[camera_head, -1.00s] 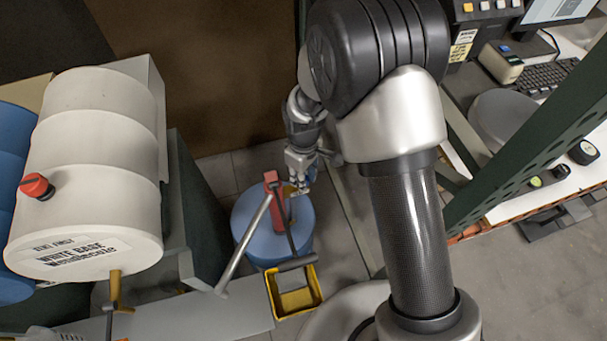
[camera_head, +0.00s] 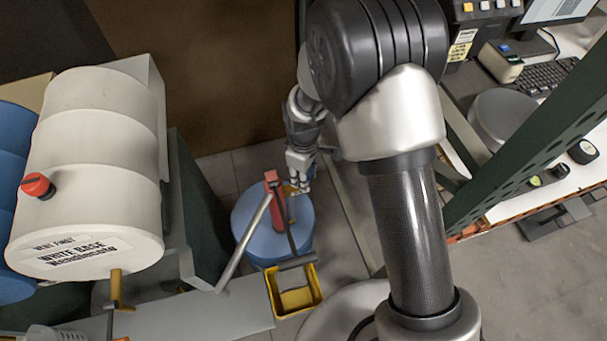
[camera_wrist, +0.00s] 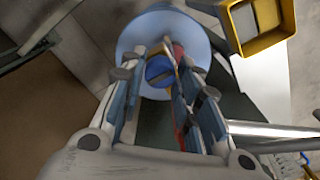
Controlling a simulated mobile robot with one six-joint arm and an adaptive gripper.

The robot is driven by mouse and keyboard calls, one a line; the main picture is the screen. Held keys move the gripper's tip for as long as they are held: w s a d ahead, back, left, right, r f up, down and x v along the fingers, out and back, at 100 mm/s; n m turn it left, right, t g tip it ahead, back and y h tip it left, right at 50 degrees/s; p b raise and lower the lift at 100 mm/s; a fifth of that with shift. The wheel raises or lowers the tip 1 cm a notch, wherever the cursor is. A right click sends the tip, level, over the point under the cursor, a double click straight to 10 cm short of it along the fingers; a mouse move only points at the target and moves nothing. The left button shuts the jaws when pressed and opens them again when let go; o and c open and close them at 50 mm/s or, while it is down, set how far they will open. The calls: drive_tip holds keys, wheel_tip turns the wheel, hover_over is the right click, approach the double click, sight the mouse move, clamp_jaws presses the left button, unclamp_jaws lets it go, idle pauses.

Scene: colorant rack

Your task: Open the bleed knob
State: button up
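A round blue knob (camera_wrist: 159,68) with some yellow beside it shows in the wrist view, on top of the blue drum (camera_wrist: 207,50). I take it for the bleed knob, but no label on it is readable. My gripper (camera_wrist: 160,80) is open, with its fingers on either side of the knob in that picture. I cannot tell whether they touch it. In the head view my gripper (camera_head: 300,186) points down over the blue drum (camera_head: 250,245), just right of the red pump post (camera_head: 276,202). The knob is not clear there.
A grey pump lever (camera_head: 243,243) slants left of the post. A yellow tray (camera_head: 296,302) stands in front of the drum. A white drum (camera_head: 95,130) with a red knob (camera_head: 37,186) lies at left. A green rack beam (camera_head: 530,135) crosses at right.

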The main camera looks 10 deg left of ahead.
drive_tip(key=o, duration=0.3)
drive_tip(key=shift+o, duration=0.2)
wheel_tip(320, 180, up, 12)
idle(0.5)
drive_tip(key=shift+r, duration=0.1)
